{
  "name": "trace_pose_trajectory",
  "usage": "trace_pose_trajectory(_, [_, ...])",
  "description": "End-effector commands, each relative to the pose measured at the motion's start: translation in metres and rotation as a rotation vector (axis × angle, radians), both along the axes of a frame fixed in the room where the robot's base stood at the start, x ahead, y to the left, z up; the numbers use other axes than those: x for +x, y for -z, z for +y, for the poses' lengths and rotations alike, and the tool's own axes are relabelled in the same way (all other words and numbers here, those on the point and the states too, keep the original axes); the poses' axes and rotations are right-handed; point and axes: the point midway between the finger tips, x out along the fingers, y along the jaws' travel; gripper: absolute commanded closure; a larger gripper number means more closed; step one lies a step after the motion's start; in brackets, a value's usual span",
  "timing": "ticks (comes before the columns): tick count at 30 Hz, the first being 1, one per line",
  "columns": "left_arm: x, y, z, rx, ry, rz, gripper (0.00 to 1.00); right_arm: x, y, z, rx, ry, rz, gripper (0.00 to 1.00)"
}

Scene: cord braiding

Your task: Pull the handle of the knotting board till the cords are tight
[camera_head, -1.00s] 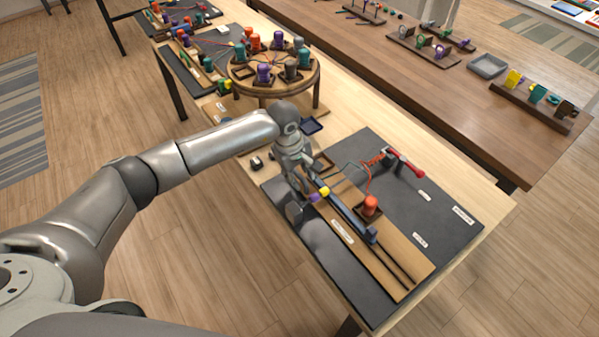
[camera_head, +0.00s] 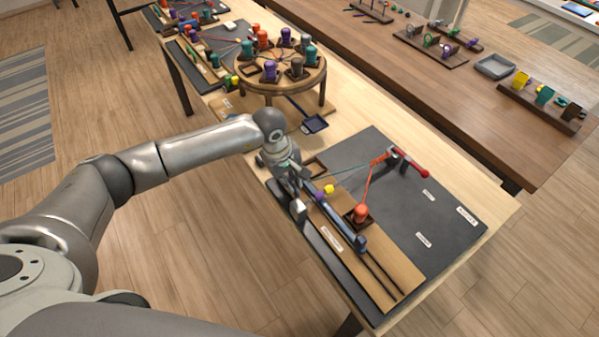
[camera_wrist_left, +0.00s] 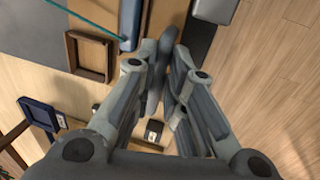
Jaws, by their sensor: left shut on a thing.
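The knotting board has a dark base (camera_head: 420,205) with a wooden panel (camera_head: 345,262) along its left side. A long blue slider bar (camera_head: 343,225) lies on the panel. My left gripper (camera_head: 296,182) is at the far end of this bar. In the left wrist view its fingers (camera_wrist_left: 166,70) are closed around a dark grey handle (camera_wrist_left: 152,76), partly hidden by them. A red cord (camera_head: 367,180) runs nearly straight from an orange spool (camera_head: 360,212) to a post. A teal cord (camera_head: 345,173) runs nearly straight toward the bar. My right gripper is not in view.
A purple bead (camera_head: 319,196) and a yellow bead (camera_head: 329,189) sit near the gripper. A red-handled clamp (camera_head: 410,163) stands at the board's far side. A round braiding stand (camera_head: 256,87) and a dark blue tray (camera_head: 314,124) are behind.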

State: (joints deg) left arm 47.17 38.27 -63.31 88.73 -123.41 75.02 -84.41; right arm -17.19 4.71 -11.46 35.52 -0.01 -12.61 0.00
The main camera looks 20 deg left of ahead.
Motion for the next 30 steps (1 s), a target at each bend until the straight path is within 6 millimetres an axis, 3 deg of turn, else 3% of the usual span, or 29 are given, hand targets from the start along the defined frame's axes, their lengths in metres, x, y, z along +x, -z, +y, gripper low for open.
trace_pose_trajectory(9, [-0.004,0.000,0.004,0.008,-0.002,0.010,1.00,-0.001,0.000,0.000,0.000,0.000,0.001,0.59])
trace_pose_trajectory(10, [-0.004,0.000,0.004,0.009,-0.001,0.010,0.84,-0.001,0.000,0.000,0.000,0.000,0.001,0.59])
trace_pose_trajectory(14, [-0.004,0.000,0.004,0.008,-0.001,0.009,0.67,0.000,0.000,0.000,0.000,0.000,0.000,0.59])
trace_pose_trajectory(24, [-0.003,-0.002,0.003,0.005,0.000,0.006,0.66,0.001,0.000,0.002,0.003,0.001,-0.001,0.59])
trace_pose_trajectory(30, [-0.006,-0.028,0.007,0.006,0.000,0.003,0.66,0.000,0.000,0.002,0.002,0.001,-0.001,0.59])
